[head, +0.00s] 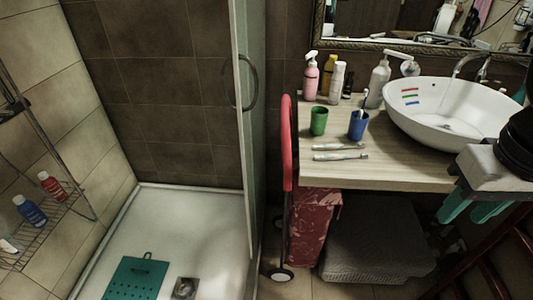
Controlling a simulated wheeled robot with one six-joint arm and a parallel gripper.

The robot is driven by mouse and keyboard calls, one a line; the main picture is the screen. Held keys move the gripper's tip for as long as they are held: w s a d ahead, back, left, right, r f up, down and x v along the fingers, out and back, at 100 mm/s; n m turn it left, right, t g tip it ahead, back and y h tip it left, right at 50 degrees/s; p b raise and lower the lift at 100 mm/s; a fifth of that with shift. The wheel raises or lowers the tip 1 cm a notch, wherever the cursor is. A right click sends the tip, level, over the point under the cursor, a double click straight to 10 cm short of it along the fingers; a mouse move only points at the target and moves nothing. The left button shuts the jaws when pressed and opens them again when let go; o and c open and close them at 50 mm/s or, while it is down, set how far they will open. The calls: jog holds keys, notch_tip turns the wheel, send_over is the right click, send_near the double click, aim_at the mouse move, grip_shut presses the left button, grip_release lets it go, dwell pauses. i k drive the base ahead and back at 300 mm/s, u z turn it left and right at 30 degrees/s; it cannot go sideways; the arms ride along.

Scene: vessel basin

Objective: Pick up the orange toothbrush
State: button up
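No orange shows clearly on either one. A whitish brush stands in the blue cup (357,127) just behind them. My gripper (471,213) hangs at the right, beyond the counter's front edge. Its teal fingers point down with a gap between them, and nothing shows between them. It is well to the right of the toothbrushes and apart from them.
A green cup (318,121) stands left of the blue cup. A white basin (450,108) fills the counter's right side. A pink bottle (310,78) and a pump bottle (377,82) stand behind. A red folded item (288,142) rises at the counter's left edge. The front counter strip (390,177) is clear.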

aim_at(360, 145)
jog(key=u, duration=2.6)
jog(key=k, duration=1.7)
jog(key=z, duration=0.95)
jog(key=i, duration=1.65)
jog(key=z, duration=0.05)
